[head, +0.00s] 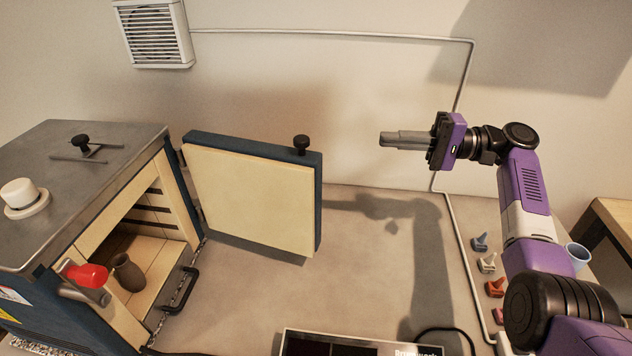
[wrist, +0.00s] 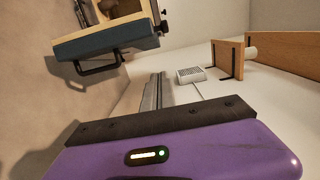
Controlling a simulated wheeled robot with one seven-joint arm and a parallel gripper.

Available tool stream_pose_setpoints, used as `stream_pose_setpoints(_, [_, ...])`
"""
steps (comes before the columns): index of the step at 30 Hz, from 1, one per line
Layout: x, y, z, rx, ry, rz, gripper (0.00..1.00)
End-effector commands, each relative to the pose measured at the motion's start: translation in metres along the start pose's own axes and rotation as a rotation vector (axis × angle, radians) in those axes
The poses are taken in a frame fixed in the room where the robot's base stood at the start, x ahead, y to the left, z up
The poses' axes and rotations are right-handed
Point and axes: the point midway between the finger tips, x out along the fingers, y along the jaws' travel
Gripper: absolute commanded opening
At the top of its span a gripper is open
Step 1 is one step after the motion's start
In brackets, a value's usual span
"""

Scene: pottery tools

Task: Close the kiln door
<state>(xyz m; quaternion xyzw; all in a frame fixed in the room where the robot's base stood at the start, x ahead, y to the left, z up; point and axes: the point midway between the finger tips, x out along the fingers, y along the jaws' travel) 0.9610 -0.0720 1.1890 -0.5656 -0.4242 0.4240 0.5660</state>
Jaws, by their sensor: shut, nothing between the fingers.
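The kiln (head: 95,190) stands at the left in the head view. Its door (head: 252,198) is swung wide open, with the cream inner face showing and a black knob (head: 301,143) on its top edge. A brown vase (head: 127,272) stands inside the open chamber. A red-handled latch (head: 88,276) is on the kiln's front side. My gripper (head: 384,140) is shut and empty, in the air to the right of the door and apart from it. In the wrist view, the shut fingers (wrist: 153,92) point away, with a dark panel with a black handle (wrist: 97,62) to their left.
A white vent box (head: 153,32) and a thin pipe (head: 340,34) are on the back wall. Several small coloured tools (head: 487,262) and a blue cup (head: 577,256) are at the right. A dark panel (head: 340,346) lies at the front.

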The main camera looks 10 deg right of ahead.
Motion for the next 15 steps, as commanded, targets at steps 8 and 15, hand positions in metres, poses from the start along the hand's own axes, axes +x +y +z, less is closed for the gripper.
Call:
stream_pose_setpoints(8, [0.000, 0.038, 0.000, 0.000, -0.001, 0.000, 0.00])
stream_pose_setpoints(15, [0.000, 0.064, 0.000, 0.000, -0.001, 0.000, 0.00])
